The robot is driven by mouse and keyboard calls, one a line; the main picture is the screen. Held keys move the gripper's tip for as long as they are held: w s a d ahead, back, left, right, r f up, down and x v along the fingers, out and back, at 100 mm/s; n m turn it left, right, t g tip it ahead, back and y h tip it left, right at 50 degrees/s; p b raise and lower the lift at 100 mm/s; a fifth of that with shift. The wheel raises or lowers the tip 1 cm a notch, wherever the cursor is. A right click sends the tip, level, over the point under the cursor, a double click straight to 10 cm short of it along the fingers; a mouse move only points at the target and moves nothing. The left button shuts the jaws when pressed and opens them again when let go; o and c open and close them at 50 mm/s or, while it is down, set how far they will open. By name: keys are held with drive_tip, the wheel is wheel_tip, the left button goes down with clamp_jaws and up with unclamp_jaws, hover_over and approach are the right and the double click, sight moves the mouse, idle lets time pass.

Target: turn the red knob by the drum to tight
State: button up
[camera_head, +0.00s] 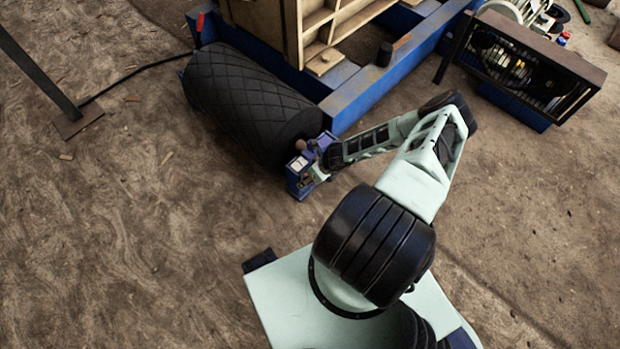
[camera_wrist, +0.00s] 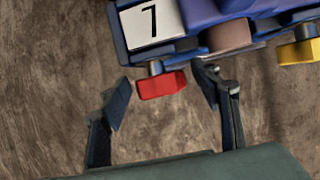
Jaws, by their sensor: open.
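The red knob (camera_wrist: 161,85) hangs on a short metal stem from the blue block (camera_wrist: 196,15), left of the middle in the wrist view. Its faces look slightly tilted in the picture. My gripper (camera_wrist: 163,80) is open, with one finger left of the knob and one right of it. Clear gaps show on both sides in the picture; depth is hard to tell. In the head view the blue block (camera_head: 295,186) is beside the black ribbed drum (camera_head: 240,98), with my wrist over it.
A white plate marked 7 (camera_wrist: 152,22) is above the red knob. A yellow knob (camera_wrist: 299,52) and a brown cylinder (camera_wrist: 229,36) are to its right. The blue frame (camera_head: 372,88) is behind my forearm. Bare ground lies left of the drum.

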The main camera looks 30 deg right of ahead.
drive_tip(key=c, duration=1.2)
drive_tip(key=shift+o, duration=0.2)
drive_tip(key=shift+d+f+y+b, duration=0.15)
drive_tip(key=shift+y+b, duration=0.25)
drive_tip(key=shift+b, duration=0.65)
drive_tip(key=shift+g+y+b, duration=0.3)
drive_tip(key=shift+y+b, duration=0.1)
drive_tip(key=shift+b, duration=0.45)
drive_tip(key=y+b, duration=0.1)
drive_tip(key=b, duration=0.1)
drive_tip(key=shift+m+g+y+b, duration=0.3)
drive_tip(key=shift+y, duration=0.1)
drive_tip(key=shift+d+m+g+y+b, duration=0.1)
drive_tip(key=shift+m+g+y+b, duration=0.25)
drive_tip(key=shift+y, duration=0.95)
drive_tip(key=shift+m+y, duration=0.25)
drive_tip(key=shift+y, duration=0.65)
drive_tip(key=shift+g+y, duration=0.45)
drive_tip(key=shift+y, duration=0.45)
